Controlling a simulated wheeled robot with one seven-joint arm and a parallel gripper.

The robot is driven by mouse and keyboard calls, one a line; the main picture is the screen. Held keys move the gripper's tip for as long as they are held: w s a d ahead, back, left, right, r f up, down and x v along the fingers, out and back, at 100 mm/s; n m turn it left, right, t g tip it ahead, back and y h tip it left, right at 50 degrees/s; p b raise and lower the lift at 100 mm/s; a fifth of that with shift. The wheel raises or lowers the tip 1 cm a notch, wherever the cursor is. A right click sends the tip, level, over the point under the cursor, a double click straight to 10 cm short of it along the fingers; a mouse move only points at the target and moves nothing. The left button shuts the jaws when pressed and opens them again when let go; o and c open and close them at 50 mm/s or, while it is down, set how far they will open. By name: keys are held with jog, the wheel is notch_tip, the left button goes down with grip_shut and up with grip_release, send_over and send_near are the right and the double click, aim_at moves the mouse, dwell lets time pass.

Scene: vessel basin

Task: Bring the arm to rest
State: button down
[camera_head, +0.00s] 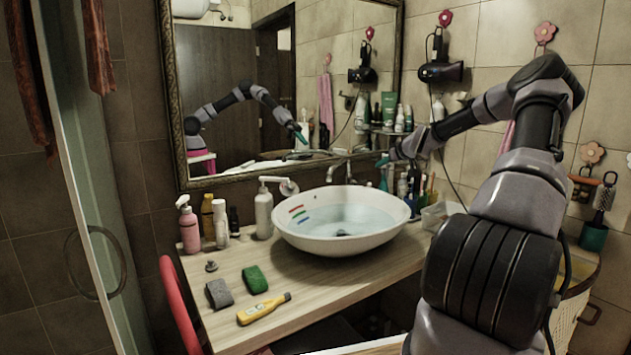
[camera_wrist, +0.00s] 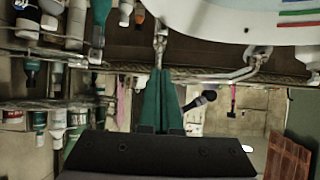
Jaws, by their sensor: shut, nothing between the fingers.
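My gripper (camera_head: 382,162) is raised beside the back right rim of the white basin (camera_head: 300,238), near the mirror and the tap. Its teal fingers also show in the wrist view (camera_wrist: 158,75), pressed together with nothing between them. My arm reaches in from the right of the head view, bent high at the elbow. The basin stands on the wooden counter and holds water; a dark drain shows at its bottom. In the wrist view the scene is upside down, with the basin's rim (camera_wrist: 215,28) at the top.
Several bottles stand left of the basin, including a pink one (camera_head: 189,228). The mirror (camera_head: 235,100) is behind. A hair dryer (camera_head: 440,72) hangs at right.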

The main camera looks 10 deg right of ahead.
jog(key=s+a+r+g+h, duration=0.15)
jog(key=s+a+r, duration=0.25)
jog(key=s+a, duration=0.4)
jog(key=s+a+r+g, duration=0.3)
jog(key=s+a+r, duration=0.3)
jog(key=a, duration=0.4)
jog(key=s+a+r+m, duration=0.2)
jog(key=s+r, duration=0.1)
jog(key=s, duration=0.9)
jog(key=s+a+r+m, duration=0.2)
jog(key=s+r, duration=0.1)
jog(key=s, duration=0.9)
jog(key=s+a+r+m, duration=0.3)
jog(key=s, duration=1)
jog(key=shift+r+y, duration=0.25)
jog(key=shift+y, duration=0.1)
